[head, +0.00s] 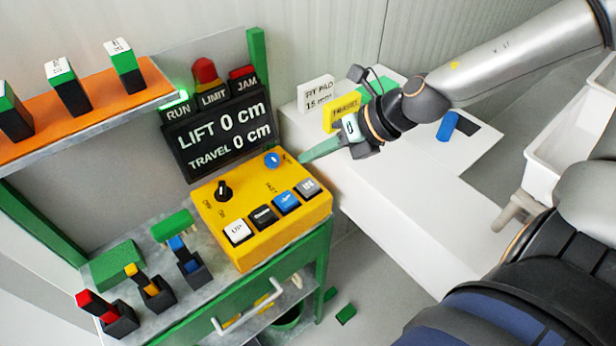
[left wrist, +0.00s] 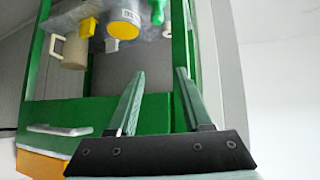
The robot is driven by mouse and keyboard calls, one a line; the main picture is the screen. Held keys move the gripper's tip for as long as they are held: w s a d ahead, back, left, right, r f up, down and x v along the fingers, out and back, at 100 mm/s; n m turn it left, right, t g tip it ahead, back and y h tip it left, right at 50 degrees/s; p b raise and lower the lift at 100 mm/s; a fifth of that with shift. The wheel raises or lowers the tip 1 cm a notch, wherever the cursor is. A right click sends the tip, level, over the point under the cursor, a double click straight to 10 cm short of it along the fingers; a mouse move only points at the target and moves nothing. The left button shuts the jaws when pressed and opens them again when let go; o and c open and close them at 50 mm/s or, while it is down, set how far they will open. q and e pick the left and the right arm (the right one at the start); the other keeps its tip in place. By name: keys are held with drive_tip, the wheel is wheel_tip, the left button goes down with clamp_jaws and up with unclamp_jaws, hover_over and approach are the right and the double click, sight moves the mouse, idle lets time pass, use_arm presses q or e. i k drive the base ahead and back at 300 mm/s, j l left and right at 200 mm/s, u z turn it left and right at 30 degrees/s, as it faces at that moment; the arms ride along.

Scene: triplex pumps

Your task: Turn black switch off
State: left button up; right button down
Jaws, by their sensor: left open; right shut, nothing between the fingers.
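The black switch (head: 223,191) is a rotary knob on the sloped top of a yellow control box (head: 250,245). Small labels sit beside and below it; its exact setting is too small to tell. A round blue button (head: 272,160) and a row of white, black and blue push buttons share the box. My right gripper (head: 303,158) comes in from the right, shut and empty. Its green tips are just right of the round blue button, well right of the black switch. My left gripper (left wrist: 160,72) is open and empty in the left wrist view, facing a green bench frame.
A display (head: 220,130) behind the box reads LIFT 0 cm, with a green RUN light lit. An orange shelf (head: 90,115) overhangs at left. Red, yellow and blue levers (head: 185,258) stand left of the box. A white ledge (head: 400,215) lies to the right.

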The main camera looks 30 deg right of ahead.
sight(223, 194)
drive_tip(key=k+j, duration=0.8)
